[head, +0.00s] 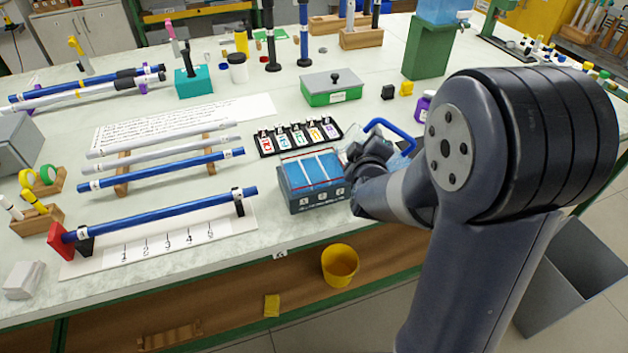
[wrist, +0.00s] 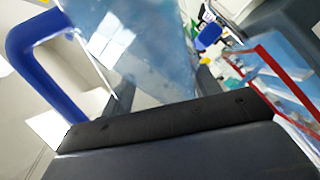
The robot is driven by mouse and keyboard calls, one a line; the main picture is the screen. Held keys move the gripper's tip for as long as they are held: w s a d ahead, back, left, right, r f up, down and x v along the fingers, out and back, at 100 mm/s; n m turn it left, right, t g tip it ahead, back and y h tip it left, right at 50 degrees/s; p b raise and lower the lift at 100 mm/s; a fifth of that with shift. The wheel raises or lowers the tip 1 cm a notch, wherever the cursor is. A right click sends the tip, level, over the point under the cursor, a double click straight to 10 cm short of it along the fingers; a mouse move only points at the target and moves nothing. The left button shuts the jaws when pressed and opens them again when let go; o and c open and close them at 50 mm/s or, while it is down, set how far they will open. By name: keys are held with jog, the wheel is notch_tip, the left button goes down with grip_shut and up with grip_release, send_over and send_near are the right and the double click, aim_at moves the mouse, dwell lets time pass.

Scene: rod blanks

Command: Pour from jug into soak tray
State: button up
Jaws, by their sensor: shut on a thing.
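The clear jug with a blue handle (head: 392,128) is just right of the soak tray, mostly hidden behind my gripper and arm. In the wrist view its pale, see-through body (wrist: 140,40) fills the upper middle, with the handle at left. My gripper (head: 362,155) is shut on the jug; its dark jaw crosses the wrist view. The soak tray (head: 318,199) is a grey-blue box with labels on its front, white dividers, blue inside and a red line near its rim. It also shows at right in the wrist view (wrist: 262,68). I cannot tell the jug's tilt or any flow.
A card rack (head: 300,138) and a green box with a grey lid (head: 331,92) stand behind the tray. A blue rod (head: 160,214) lies on a measuring board at left. A yellow bin (head: 340,264) is below the table's front edge.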

jog(key=shift+w+a+r+n+h+p, duration=0.2)
jog(key=shift+r+n+p, duration=0.35)
jog(key=shift+p, duration=0.6)
jog(key=shift+s+a+r+n+h+p, duration=0.1)
jog(key=shift+r+n+h+p, duration=0.2)
jog(key=shift+n+p, duration=0.65)
dwell(3.0)
jog(key=shift+f, duration=0.15)
dwell(0.7)
jog(key=shift+d+f+m+b, duration=0.1)
jog(key=shift+f+m+b, duration=0.2)
jog(key=shift+b, duration=0.2)
jog(key=f+m+b, duration=0.1)
jog(key=b, duration=0.2)
jog(key=shift+d+m, duration=0.15)
jog(key=shift+m, duration=0.15)
jog(key=shift+r+y+b, duration=0.1)
jog(key=shift+y+b, duration=0.3)
jog(key=shift+b, duration=0.1)
jog(key=shift+r, duration=0.1)
jog(key=shift+m, duration=0.4)
